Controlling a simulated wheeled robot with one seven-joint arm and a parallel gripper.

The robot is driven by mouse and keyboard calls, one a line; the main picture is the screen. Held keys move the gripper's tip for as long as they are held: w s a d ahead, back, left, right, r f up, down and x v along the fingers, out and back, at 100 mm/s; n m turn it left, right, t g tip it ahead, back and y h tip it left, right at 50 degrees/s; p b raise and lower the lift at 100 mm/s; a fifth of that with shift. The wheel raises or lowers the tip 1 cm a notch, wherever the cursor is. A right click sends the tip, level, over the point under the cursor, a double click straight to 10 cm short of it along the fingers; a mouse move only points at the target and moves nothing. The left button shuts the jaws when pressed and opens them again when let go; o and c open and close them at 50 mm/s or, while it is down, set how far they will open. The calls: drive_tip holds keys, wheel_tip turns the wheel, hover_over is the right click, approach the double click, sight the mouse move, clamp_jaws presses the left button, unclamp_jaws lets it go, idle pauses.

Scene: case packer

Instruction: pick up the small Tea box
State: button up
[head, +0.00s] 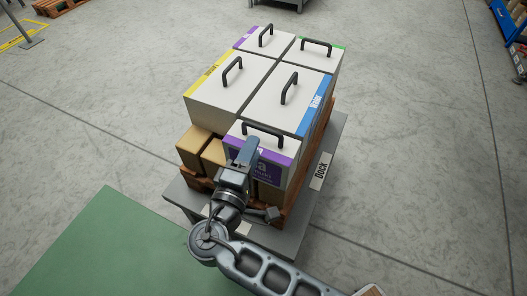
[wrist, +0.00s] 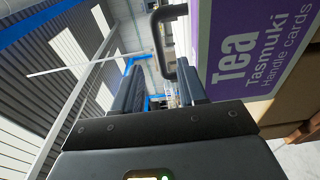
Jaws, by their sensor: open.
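The small Tea box (head: 284,172) is white with a purple band and a black handle (head: 262,130) on top. It sits at the near front corner of the stack. My gripper (head: 248,150) is at its near face, just in front of the handle, and hides part of the label. In the wrist view my gripper (wrist: 162,88) is open and empty. The box's purple label (wrist: 235,60), reading "Tea", fills the right side there. The handle (wrist: 157,38) shows ahead of the fingertips, roughly in line with the gap. I cannot tell whether the fingers touch the box.
Taller white handled boxes with yellow (head: 207,72), blue (head: 315,104), green and purple bands stand behind. Brown cartons (head: 194,138) are left of the Tea box. All are on a wooden pallet on a grey platform marked DOCK (head: 337,150). A green mat (head: 110,245) lies front left.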

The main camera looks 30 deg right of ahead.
sight(264, 128)
drive_tip(key=p+x, duration=0.1)
drive_tip(key=x, duration=0.6)
drive_tip(key=shift+d, duration=0.45)
clamp_jaws()
idle(1.0)
